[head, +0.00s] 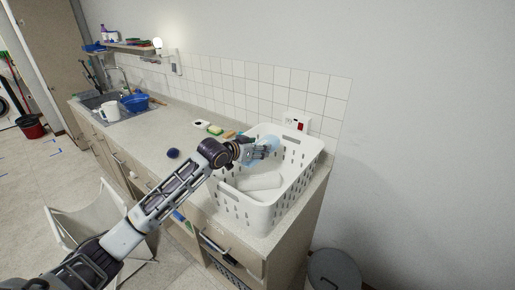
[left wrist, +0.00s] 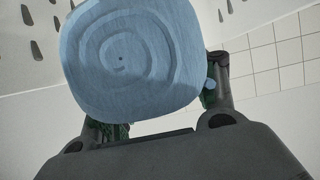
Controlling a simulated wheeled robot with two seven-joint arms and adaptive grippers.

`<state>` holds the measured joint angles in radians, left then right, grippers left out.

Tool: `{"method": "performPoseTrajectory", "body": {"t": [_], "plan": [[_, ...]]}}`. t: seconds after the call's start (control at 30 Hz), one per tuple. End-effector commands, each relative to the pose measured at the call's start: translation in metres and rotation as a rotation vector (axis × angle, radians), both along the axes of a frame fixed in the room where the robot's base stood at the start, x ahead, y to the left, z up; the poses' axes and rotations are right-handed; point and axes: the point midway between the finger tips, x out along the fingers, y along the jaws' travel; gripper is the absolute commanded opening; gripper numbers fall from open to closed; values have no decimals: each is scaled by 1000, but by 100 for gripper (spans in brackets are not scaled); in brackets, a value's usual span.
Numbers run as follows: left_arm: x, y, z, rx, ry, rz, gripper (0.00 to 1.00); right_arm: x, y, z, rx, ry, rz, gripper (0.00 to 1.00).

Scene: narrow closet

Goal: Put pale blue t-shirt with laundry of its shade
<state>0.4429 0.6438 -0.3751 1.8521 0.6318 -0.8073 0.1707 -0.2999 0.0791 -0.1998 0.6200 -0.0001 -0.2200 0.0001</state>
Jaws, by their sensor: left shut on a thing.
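The pale blue t-shirt (head: 268,144) is rolled up and held in my left gripper (head: 256,150). In the left wrist view the t-shirt (left wrist: 125,60) shows its round spiral end between the fingers. My left gripper is shut on it, over the far part of a white perforated laundry basket (head: 262,212) on the counter's right end. A white rolled piece of laundry (head: 258,182) lies inside the basket, nearer the front. The far basket floor is partly hidden by the gripper. My right gripper is out of view.
A dark blue round item (head: 173,153) lies on the counter left of the basket. A white cloth-slung frame (head: 97,222) stands on the floor, and a grey bin (head: 334,271) stands right of the counter.

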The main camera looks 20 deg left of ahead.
Motion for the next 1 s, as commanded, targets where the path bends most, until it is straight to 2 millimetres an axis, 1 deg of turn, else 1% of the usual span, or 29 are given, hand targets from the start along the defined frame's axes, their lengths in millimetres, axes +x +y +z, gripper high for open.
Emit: {"method": "performPoseTrajectory", "body": {"t": [0.1,0.47,0.5,0.67,0.93,1.0], "plan": [[0,0,-2,-1,-2,0,30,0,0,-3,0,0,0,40],[0,0,-2,0,-2,0,30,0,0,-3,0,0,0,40],[0,0,-2,-1,-2,0,62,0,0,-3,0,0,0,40],[0,0,-2,0,-1,0,82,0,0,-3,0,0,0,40],[0,0,-3,0,1,0,83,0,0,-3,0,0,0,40],[0,0,-3,0,1,0,83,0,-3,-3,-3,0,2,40]]}}
